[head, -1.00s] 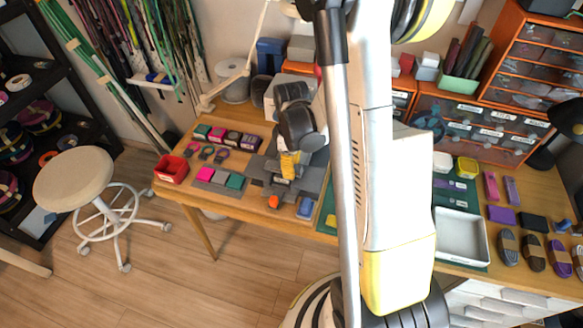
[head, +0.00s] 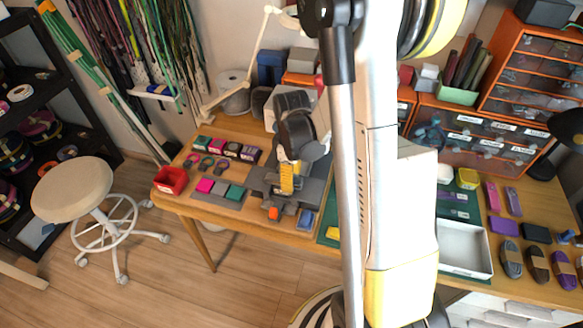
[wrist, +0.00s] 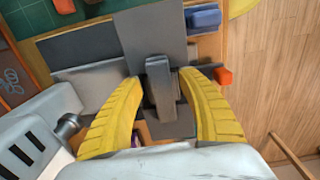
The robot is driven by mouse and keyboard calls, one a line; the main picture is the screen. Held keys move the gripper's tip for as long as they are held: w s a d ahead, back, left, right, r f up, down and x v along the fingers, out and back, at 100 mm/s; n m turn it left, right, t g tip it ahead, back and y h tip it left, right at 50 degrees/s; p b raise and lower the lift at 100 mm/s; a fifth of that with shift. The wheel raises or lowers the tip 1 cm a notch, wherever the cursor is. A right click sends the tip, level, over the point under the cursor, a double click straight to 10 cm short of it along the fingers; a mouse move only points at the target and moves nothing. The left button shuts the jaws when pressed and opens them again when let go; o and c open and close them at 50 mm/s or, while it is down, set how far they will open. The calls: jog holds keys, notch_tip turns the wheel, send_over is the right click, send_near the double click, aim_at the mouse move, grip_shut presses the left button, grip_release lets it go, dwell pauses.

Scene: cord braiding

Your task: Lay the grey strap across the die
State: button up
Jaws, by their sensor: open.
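My gripper (head: 287,190) is over the grey fixture on the left table. In the wrist view its two yellow fingers (wrist: 162,118) stand wide apart. A narrow dark grey bar (wrist: 159,90) shows between them, apart from both fingers. A long flat grey piece (wrist: 150,32) runs beneath the bar and crosses other grey plates (wrist: 80,48). I cannot tell for sure which grey part is the strap and which the die. In the head view my arm and fingers hide much of the grey fixture (head: 258,183).
An orange block (head: 273,213) and a blue block (head: 305,219) lie near the table's front edge. A white tray (head: 463,248) is at right.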

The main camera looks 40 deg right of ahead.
notch_tip(320, 180, up, 11)
dwell(0.3)
